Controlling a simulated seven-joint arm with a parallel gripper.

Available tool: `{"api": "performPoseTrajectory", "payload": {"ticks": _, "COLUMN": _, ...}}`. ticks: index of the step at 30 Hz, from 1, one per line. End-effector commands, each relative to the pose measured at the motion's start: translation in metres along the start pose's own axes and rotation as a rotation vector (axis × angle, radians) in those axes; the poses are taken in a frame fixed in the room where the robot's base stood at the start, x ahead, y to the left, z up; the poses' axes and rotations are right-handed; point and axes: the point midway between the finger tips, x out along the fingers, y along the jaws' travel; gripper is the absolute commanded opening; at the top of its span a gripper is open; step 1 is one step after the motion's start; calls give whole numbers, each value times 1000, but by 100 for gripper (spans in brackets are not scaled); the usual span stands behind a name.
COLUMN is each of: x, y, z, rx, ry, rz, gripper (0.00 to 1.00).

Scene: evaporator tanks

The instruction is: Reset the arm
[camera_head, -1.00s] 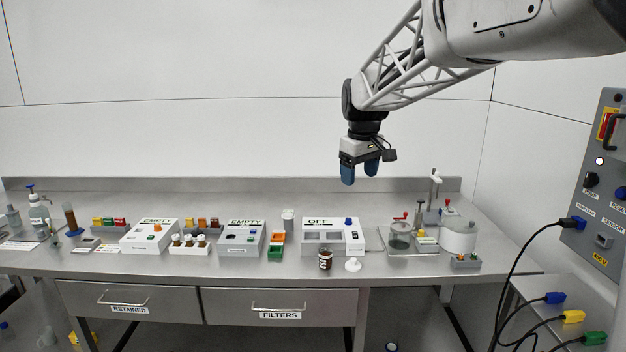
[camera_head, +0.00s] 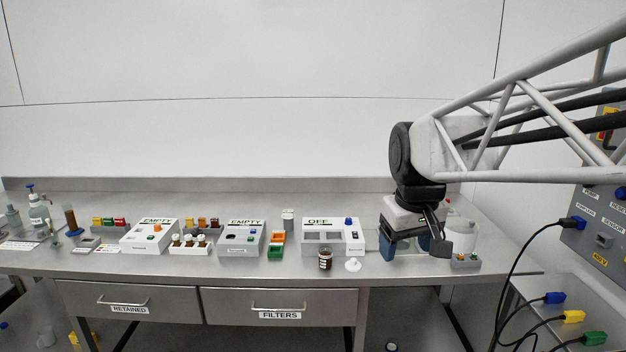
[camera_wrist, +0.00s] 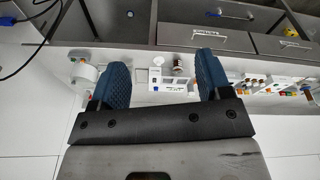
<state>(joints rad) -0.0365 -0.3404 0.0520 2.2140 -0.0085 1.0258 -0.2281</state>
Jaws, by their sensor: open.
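My gripper (camera_head: 412,247) has two blue fingertips and is open and empty. In the head view it hangs at the right end of the steel bench (camera_head: 150,262), in front of the tray station, hiding most of it. Part of the white round vessel (camera_head: 462,236) shows to its right. In the wrist view the open fingers (camera_wrist: 160,82) stand wide apart, with the white box marked OFF between and beyond them; that box (camera_head: 333,236) is left of my gripper in the head view.
A brown jar (camera_head: 325,259) and a small white stand (camera_head: 353,265) are near the front edge, left of my gripper. Two boxes marked EMPTY (camera_head: 241,238) stand further left. A control panel (camera_head: 600,235) with black cables (camera_head: 515,262) is at the right. The wall above the bench is clear.

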Motion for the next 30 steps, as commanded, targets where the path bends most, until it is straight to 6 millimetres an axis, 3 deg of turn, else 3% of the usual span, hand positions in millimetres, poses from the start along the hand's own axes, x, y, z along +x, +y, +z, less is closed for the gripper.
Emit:
{"api": "performPoseTrajectory", "payload": {"ticks": 3, "x": 6, "y": -4, "z": 33, "rx": 44, "ry": 6, "rz": 3, "gripper": 71}}
{"api": "performPoseTrajectory", "payload": {"ticks": 18, "x": 44, "y": -25, "z": 156, "rx": 230, "ry": 33, "rz": 13, "gripper": 71}}
{"api": "performPoseTrajectory", "payload": {"ticks": 24, "x": 57, "y": -30, "z": 184, "rx": 275, "ry": 39, "rz": 15, "gripper": 71}}
{"api": "performPoseTrajectory", "payload": {"ticks": 30, "x": 61, "y": -32, "z": 192, "rx": 288, "ry": 40, "rz": 15, "gripper": 71}}
